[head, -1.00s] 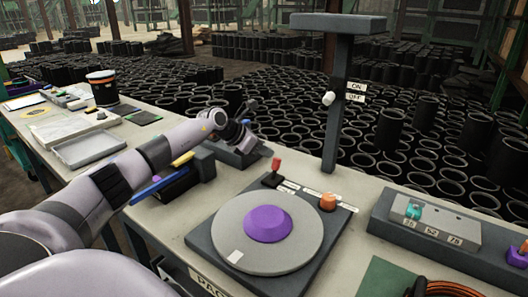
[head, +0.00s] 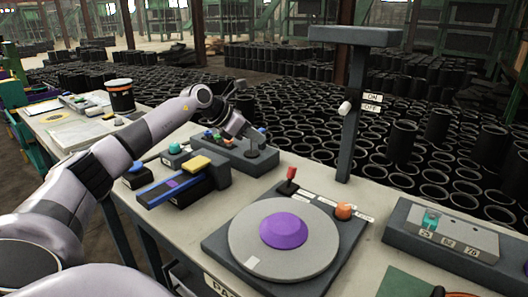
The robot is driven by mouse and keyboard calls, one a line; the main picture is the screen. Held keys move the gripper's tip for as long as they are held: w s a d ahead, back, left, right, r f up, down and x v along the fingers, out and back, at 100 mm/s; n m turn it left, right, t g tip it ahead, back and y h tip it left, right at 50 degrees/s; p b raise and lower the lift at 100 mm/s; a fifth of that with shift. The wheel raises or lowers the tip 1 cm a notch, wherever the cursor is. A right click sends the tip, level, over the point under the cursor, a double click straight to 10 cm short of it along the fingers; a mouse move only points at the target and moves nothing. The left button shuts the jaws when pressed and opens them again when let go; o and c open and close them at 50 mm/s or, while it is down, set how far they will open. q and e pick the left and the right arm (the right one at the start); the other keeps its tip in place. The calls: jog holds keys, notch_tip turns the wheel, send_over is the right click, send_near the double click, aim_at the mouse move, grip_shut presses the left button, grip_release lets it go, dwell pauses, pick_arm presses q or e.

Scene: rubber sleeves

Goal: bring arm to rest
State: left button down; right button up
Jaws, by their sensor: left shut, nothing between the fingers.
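My left arm comes in from the left and reaches over the back of the bench. My left gripper (head: 254,140) is small in view, beyond the wrist, near a dark grey block (head: 237,160) with several small coloured parts. It is shut and holds nothing. Whether it touches the block cannot be told. My right gripper is not in view.
A grey turntable (head: 250,238) with a purple hub (head: 284,231) and red lever (head: 290,180) stands mid-bench. A dark post (head: 352,120) rises behind it. A blue-and-yellow device (head: 184,183) sits left of it. A dark panel (head: 450,238) is at the right. Black sleeves fill the floor behind.

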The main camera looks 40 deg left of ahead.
pick_arm(q)
jog(key=shift+s+a+r, duration=0.15)
jog(key=shift+s+r, duration=0.05)
jog(key=shift+r, duration=0.25)
jog(key=shift+s+a+r, duration=0.15)
jog(key=shift+r, duration=0.25)
